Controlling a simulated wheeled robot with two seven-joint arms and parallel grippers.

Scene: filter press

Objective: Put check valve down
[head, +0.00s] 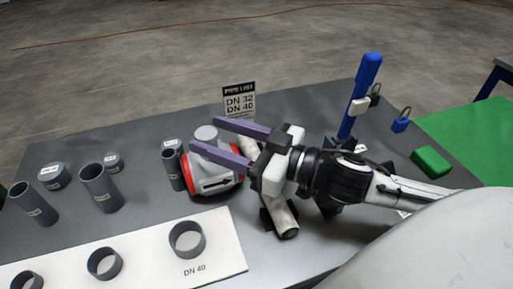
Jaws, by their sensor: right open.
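The check valve (214,182) is a pale grey body with red flanges, a dark arrow on its side and a round grey cap on top. It stands on the grey table (125,215), partly covered by my right gripper. My right gripper (206,134) comes in from the right with its two purple fingers spread apart. The fingers reach to the left over the valve, and the valve's cap shows between their tips. Whether a finger touches the valve cannot be told. My left gripper is not in view.
Grey pipe pieces (101,188) stand at the left and close behind the valve. A white board marked DN 40 (222,254) with grey rings lies in front. A pipe list sign (239,101) stands behind. A blue post (361,90), padlocks and a green block (431,162) are at the right.

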